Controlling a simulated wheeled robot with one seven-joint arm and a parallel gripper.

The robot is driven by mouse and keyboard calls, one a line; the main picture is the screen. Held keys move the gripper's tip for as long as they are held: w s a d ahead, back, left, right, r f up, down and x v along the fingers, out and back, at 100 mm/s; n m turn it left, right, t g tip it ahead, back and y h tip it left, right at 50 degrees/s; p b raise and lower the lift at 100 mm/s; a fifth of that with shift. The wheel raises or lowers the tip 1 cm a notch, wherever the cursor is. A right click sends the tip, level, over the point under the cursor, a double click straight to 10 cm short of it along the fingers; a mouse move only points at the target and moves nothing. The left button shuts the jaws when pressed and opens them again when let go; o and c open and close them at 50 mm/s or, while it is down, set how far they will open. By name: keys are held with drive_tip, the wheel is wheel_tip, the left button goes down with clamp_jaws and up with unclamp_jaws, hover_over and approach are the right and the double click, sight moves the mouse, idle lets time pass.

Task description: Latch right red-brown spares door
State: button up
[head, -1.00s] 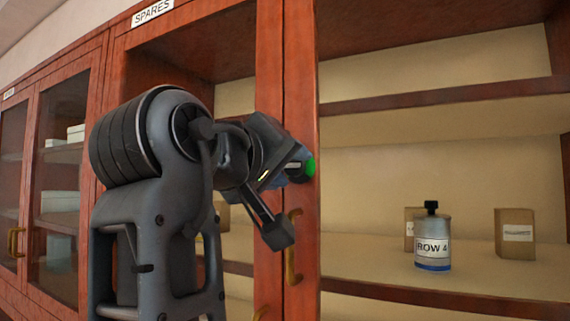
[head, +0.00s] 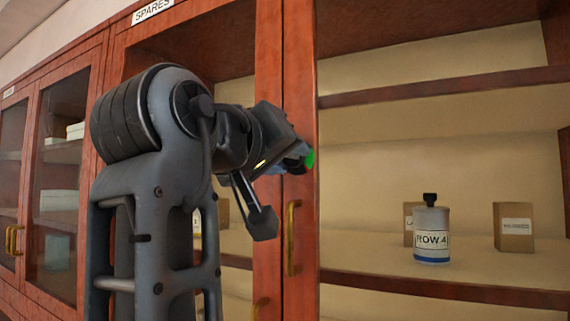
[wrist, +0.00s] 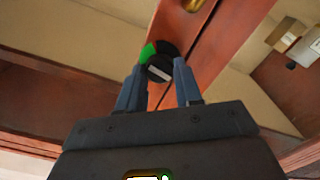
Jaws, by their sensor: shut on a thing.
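The right red-brown spares door (head: 300,90) stands upright beside the left door's stile (head: 268,80), with a thin dark seam between them. I cannot tell whether it sits fully flush. A brass handle (head: 292,238) is on its stile. Above the handle is a round black latch knob with a green mark (head: 309,159). In the wrist view the knob (wrist: 160,62) shows green on its left, a little red on its right and a pale bar. My gripper (wrist: 159,80) is shut on the knob, one finger at each side. The head view shows my gripper (head: 298,160) side-on, partly hiding the knob.
Behind the right door are shelves with a grey jar labelled ROW 4 (head: 431,235) and brown boxes (head: 514,225). A SPARES sign (head: 152,10) is above the left door. Another glazed cabinet (head: 60,180) stands at the left.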

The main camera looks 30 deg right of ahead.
drive_tip(key=m+b, duration=0.1)
drive_tip(key=m, duration=0.1)
drive_tip(key=m+b, duration=0.2)
drive_tip(key=shift+f+m+b, duration=0.2)
drive_tip(key=shift+m+b, duration=0.1)
drive_tip(key=m+b, duration=0.2)
drive_tip(key=m, duration=0.1)
drive_tip(key=shift+m+b, duration=0.3)
drive_tip(key=m+b, duration=0.2)
drive_tip(key=m, duration=0.1)
drive_tip(key=shift+m, duration=0.3)
drive_tip(key=shift+r+m+b, duration=0.15)
drive_tip(key=shift+m+b, duration=0.9)
drive_tip(key=shift+m, duration=0.75)
drive_tip(key=o, duration=1)
drive_tip(key=shift+o, duration=0.2)
